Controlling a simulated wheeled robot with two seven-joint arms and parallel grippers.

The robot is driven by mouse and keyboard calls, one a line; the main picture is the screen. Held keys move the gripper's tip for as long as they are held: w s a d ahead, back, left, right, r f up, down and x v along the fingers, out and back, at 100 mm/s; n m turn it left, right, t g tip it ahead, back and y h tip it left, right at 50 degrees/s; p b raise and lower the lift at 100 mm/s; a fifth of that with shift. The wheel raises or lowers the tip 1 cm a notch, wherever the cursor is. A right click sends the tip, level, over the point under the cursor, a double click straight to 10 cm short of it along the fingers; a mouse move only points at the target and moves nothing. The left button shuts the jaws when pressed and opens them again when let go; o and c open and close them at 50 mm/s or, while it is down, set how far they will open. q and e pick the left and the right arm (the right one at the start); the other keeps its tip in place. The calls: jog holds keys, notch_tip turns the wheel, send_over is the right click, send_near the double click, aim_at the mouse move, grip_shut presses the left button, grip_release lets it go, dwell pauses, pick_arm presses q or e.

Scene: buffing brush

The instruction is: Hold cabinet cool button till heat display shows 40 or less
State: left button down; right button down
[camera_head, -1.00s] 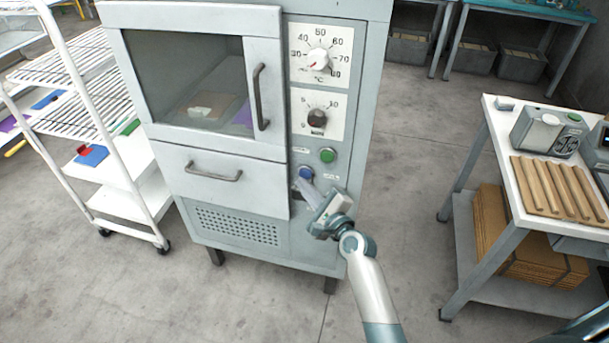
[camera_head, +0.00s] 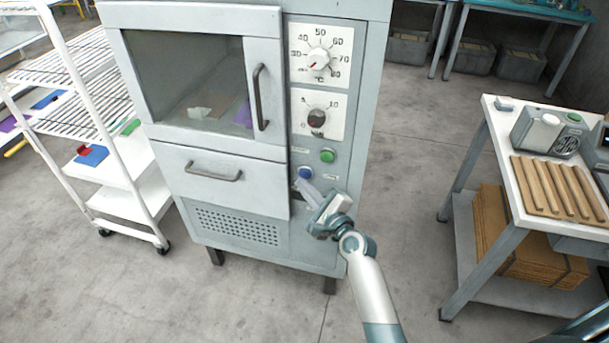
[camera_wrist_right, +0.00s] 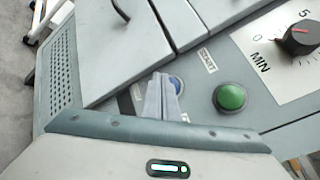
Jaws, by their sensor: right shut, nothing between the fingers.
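The grey cabinet (camera_head: 225,150) stands in the middle of the head view. Its heat display is a round °C dial (camera_head: 317,60) marked 30 to 80; the red pointer mark points to the lower left, seemingly below 30. The blue button (camera_head: 305,173) is low on the control panel, below a green button (camera_head: 327,156). My right gripper (camera_head: 303,184) is shut and empty, its fingertips at the blue button. In the right wrist view the fingertips (camera_wrist_right: 160,80) partly cover the blue button (camera_wrist_right: 176,84); I cannot tell whether they touch it. My left gripper is not in view.
A MIN timer dial (camera_head: 317,118) sits above the green button. A white wire rack (camera_head: 120,175) stands left of the cabinet. A table (camera_head: 506,180) with wooden strips and devices stands to the right. The floor between cabinet and table is clear.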

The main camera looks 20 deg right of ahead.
dwell(0.7)
jog(key=shift+w+d, duration=0.25)
jog(key=shift+w, duration=0.1)
jog(key=shift+w+d, duration=0.3)
jog(key=shift+w, duration=0.1)
dwell(6.5)
